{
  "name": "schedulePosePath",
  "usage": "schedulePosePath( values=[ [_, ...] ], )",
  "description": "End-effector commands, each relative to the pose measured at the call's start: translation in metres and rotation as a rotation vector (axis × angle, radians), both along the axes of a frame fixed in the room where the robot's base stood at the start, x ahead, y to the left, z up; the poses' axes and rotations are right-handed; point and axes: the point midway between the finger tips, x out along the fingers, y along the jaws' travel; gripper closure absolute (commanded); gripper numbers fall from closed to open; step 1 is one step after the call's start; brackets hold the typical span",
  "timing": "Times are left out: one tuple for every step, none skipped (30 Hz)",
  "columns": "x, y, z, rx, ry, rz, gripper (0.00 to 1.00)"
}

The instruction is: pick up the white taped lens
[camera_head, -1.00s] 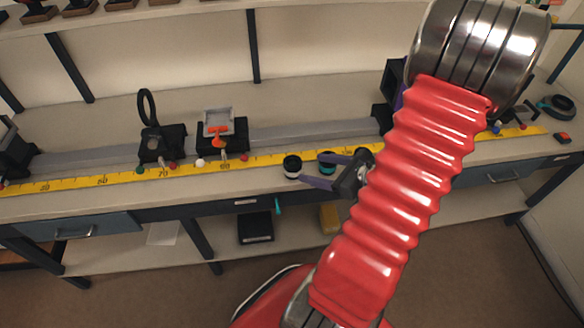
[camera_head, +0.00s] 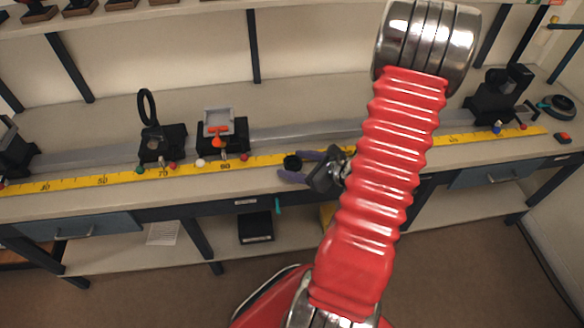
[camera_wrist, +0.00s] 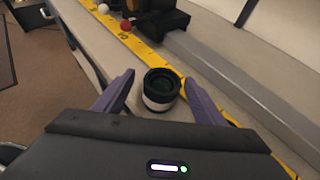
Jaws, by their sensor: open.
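The white taped lens (camera_wrist: 161,86) stands upright on the bench, a dark cylinder with a white band around its lower side in the wrist view. In the head view only its dark top (camera_head: 292,162) shows clearly. My gripper (camera_wrist: 159,79) is open, with its purple fingers on either side of the lens. A gap shows at the left finger; the right finger is closer, and I cannot tell whether it touches. My gripper is also seen low over the bench's front in the head view (camera_head: 294,166).
A yellow ruler strip (camera_head: 105,180) runs along the bench, behind the lens. A mount with a black ring (camera_head: 148,106) and one with an orange part (camera_head: 217,131) stand on the grey rail to the left. Bare bench front (camera_head: 225,185) lies left of the lens.

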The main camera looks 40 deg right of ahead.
Motion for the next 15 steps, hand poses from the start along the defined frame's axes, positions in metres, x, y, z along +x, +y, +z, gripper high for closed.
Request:
schedulePosePath(
  values=[
    [0.0,0.0,0.0,0.0,0.0,0.0,0.36],
    [0.0,0.0,0.0,0.0,0.0,0.0,0.36],
    [0.0,0.0,0.0,0.0,0.0,0.0,0.36],
    [0.0,0.0,0.0,0.0,0.0,0.0,0.36],
    [0.0,0.0,0.0,0.0,0.0,0.0,0.36],
    [0.0,0.0,0.0,0.0,0.0,0.0,0.36],
    [0.001,0.0,0.0,0.0,0.0,0.0,0.36],
    [0.002,0.0,-0.001,0.0,0.0,0.0,0.36],
    [0.003,0.0,-0.001,0.0,0.0,0.001,0.36],
    [0.005,0.001,-0.002,0.0,0.0,0.001,0.36],
    [0.007,0.001,-0.003,0.001,0.0,0.002,0.36],
    [0.011,0.002,-0.004,0.002,0.0,0.004,0.36],
    [0.014,0.002,-0.005,0.001,0.0,0.003,0.36],
    [0.017,0.002,-0.006,0.002,0.0,0.002,0.36],
    [0.022,0.002,-0.007,0.002,0.0,0.004,0.36]
  ],
)
